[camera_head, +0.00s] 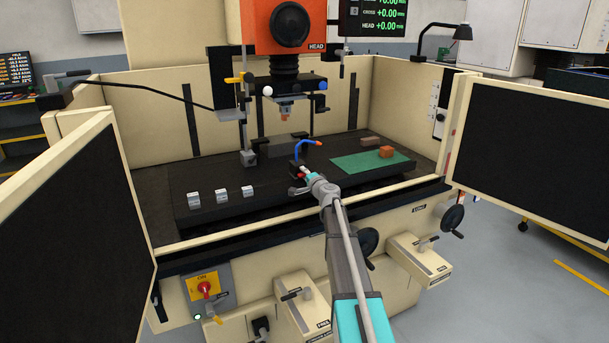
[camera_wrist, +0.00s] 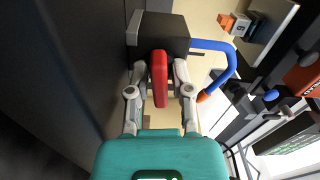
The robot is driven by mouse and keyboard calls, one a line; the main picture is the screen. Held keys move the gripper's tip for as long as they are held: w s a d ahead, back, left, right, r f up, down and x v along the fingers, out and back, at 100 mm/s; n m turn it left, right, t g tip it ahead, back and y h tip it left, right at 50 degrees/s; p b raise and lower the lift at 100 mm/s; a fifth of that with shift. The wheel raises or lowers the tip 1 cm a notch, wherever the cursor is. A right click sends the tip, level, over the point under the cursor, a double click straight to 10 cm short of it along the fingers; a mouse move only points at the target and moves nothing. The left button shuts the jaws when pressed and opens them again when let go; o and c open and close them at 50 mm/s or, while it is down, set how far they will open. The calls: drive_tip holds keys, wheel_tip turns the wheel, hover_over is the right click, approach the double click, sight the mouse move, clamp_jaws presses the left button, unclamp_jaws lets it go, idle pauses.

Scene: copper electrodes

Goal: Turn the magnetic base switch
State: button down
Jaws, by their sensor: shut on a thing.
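The magnetic base (camera_wrist: 165,32) is a dark block with a red switch lever (camera_wrist: 159,85) on its face. The lever lies along the wrist camera's line of view. My gripper (camera_wrist: 158,72) has one grey finger on each side of the lever and is shut on it. A blue hose (camera_wrist: 232,62) with an orange tip (camera_wrist: 203,97) bends out from the base. In the head view my gripper (camera_head: 306,179) reaches to the base near the table's front edge, below the blue hose (camera_head: 302,146). The lever is mostly hidden there.
Several small silver blocks (camera_head: 221,194) stand in a row on the dark worktable (camera_head: 270,203) to the left.

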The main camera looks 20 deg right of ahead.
drive_tip(key=shift+m, duration=0.6)
drive_tip(key=c, duration=0.8)
unclamp_jaws()
drive_tip(key=shift+s, duration=0.15)
drive_tip(key=s, duration=1.1)
drive_tip(key=shift+s+d, duration=0.25)
drive_tip(key=shift+s, duration=0.1)
